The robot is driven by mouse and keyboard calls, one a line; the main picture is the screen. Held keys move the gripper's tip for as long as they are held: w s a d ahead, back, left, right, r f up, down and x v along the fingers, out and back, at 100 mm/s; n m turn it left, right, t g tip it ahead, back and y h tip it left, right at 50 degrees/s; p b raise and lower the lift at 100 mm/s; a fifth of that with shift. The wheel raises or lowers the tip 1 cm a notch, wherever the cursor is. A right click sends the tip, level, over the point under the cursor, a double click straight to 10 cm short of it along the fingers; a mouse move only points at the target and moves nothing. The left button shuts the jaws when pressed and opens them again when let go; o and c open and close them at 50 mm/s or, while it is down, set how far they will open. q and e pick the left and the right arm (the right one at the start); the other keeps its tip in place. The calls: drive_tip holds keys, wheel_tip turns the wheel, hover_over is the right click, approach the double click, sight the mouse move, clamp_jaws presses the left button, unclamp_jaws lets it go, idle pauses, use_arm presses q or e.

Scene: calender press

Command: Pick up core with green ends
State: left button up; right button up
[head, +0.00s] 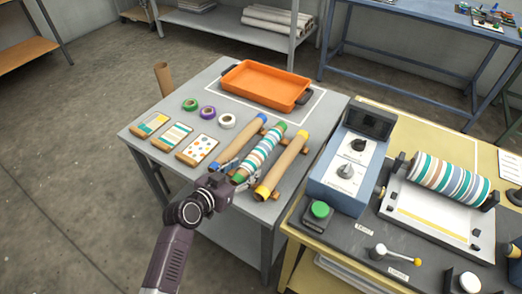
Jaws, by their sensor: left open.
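The core with green ends (258,153) has a striped, multicoloured body and lies on the grey table (141,124). It is the middle of three cores lying side by side. My left gripper (236,175) is open at the core's near green end, with its fingers close to either side of it. I cannot tell whether they touch it. A brown core with blue ends (240,137) lies to the left, and a brown core with yellow ends (285,158) lies to the right. My right gripper is not in view.
An orange tray (264,98) stands at the table's back. Three tape rolls (208,112) and three patterned cards (172,136) lie to the left. A yellow bench to the right carries a blue control box (338,190) and a striped roller (447,180).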

sight(249, 165)
use_arm(q)
drive_tip(key=shift+x, duration=1.65)
drive_tip(key=shift+c, duration=0.5)
drive_tip(key=c, duration=1)
drive_tip(key=shift+c, duration=0.8)
drive_tip(key=shift+r, duration=0.15)
